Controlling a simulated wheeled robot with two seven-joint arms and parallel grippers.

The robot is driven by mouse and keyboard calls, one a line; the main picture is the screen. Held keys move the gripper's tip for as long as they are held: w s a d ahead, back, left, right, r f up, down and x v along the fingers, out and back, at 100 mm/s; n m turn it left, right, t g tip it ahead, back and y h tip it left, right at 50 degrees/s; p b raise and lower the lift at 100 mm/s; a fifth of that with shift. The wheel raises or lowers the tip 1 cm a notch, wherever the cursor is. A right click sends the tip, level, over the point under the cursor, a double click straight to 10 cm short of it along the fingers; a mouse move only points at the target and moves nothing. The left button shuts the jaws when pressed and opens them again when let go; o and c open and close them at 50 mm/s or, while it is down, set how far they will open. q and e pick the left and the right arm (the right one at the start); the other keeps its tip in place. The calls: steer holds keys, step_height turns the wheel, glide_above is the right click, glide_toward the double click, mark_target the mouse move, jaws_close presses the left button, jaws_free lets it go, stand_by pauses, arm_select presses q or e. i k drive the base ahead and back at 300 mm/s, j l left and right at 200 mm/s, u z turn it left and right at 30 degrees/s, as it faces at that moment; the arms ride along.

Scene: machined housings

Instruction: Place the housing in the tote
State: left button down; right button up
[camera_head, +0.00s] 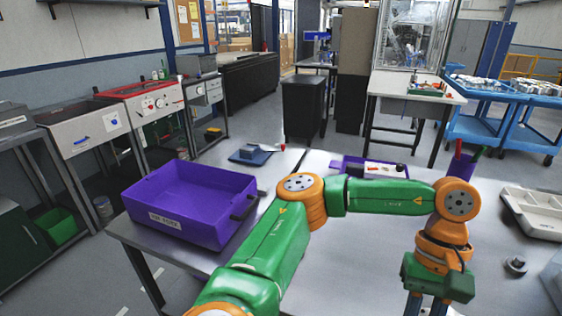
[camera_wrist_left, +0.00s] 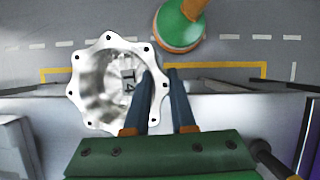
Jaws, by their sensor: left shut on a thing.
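The housing (camera_wrist_left: 108,85) is a shiny silver metal part with a scalloped, holed flange and a hollow inside marked with dark characters. It shows only in the left wrist view. My left gripper (camera_wrist_left: 165,72) is shut on its right-hand wall, one finger at the inner side and one outside. In the head view my left gripper (camera_head: 426,305) points down at the bottom edge; its fingertips and the housing are cut off. The purple tote (camera_head: 180,228), with a white label on its front, stands on the left of the table and looks empty. My right gripper is not in view.
A purple tray (camera_head: 345,162) with small items lies at the table's back. A pale compartment tray (camera_head: 535,212) and a small round metal part (camera_head: 515,265) are at the right. A blue-grey item (camera_head: 250,154) lies behind the tote. My arm spans the table's middle.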

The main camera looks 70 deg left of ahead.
mark_target(194, 202)
steer(key=k+j+u, duration=0.8)
steer(key=k+j, duration=0.05)
steer(key=j, duration=0.1)
